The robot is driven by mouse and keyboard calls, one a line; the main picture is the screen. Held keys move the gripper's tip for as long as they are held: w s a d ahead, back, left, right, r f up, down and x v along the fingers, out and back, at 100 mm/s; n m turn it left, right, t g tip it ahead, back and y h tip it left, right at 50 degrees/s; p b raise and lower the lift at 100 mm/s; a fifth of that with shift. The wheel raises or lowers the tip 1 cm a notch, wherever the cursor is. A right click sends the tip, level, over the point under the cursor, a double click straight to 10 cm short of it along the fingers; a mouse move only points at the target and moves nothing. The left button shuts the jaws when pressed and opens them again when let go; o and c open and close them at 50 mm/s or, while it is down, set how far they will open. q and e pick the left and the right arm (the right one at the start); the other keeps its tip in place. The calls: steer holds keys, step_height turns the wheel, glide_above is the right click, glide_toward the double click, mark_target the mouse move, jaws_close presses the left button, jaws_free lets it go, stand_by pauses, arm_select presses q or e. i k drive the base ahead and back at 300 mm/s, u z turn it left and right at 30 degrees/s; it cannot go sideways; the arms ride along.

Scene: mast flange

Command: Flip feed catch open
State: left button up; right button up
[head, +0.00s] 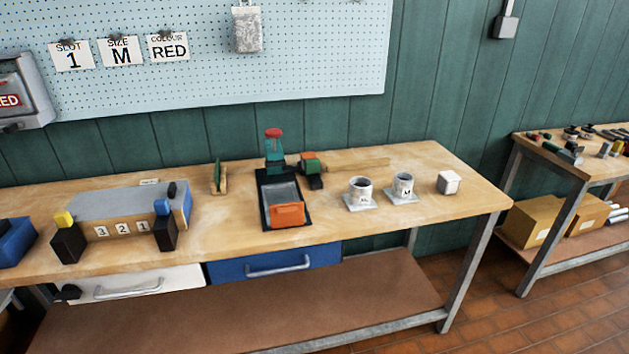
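A grey-blue box (125,204) with labels 3, 2, 1 on its front stands on the left part of the bench. A black block with a yellow top (65,219) is at its left front, and a black block with a blue top (162,207) at its right front. A small dark piece (172,189) sits on the box's back right. I cannot tell which part is the feed catch or whether it is open. A device with a black base, a teal post with a red knob (273,132) and an orange block (288,214) stands mid-bench. Neither gripper shows.
Two white cups, marked XL (361,190) and M (403,184), and a pale cube (448,183) stand on the right. Cards on the pegboard (230,80) read SLOT 1, SIZE M, COLOUR RED. White (180,278) and blue (225,272) drawers are below the bench top.

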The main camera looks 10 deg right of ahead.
mark_target(312, 166)
steer(key=k, duration=0.65)
steer(key=z, duration=0.4)
steer(key=i, duration=1.4)
steer(key=u, duration=0.65)
